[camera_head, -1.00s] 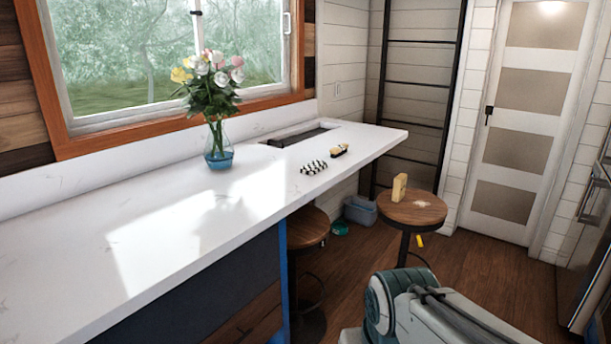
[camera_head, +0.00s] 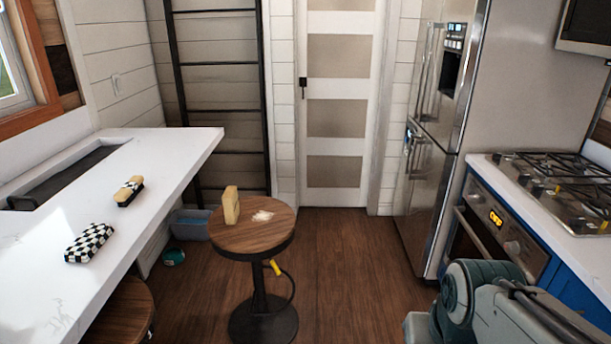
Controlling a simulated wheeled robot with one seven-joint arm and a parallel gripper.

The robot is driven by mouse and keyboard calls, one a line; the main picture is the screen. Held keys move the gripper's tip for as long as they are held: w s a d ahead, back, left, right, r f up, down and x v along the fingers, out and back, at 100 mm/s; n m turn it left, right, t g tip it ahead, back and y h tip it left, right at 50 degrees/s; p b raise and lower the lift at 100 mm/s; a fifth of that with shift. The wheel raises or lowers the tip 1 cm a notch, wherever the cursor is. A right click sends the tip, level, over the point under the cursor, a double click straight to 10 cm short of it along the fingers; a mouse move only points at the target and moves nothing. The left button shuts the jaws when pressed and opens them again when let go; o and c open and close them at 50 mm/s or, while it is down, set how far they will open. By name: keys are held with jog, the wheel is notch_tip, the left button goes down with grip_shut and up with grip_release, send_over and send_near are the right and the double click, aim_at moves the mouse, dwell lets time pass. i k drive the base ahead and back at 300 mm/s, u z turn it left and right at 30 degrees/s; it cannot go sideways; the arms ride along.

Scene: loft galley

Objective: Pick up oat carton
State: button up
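A small tan upright block (camera_head: 231,205) stands on the round wooden stool (camera_head: 255,238), left of the seat's middle. It is the closest match to an oat carton, but no label is readable, so I cannot be sure. Part of my arm shows at the bottom right, well apart from the stool. My gripper is not in view.
The white counter (camera_head: 150,205) on the left holds a checkered item (camera_head: 89,242) and a yellow-and-black item (camera_head: 129,191). A second stool (camera_head: 120,315) stands below it. A fridge (camera_head: 430,130) and stove (camera_head: 550,190) line the right. Wooden floor (camera_head: 345,270) is clear between.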

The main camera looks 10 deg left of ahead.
aim_at(230, 197)
jog(key=z, duration=0.2)
jog(key=i, duration=1.6)
jog(key=u, duration=0.55)
jog(key=i, duration=1.1)
jog(key=u, duration=1.55)
jog(key=i, duration=0.55)
jog(key=u, duration=0.55)
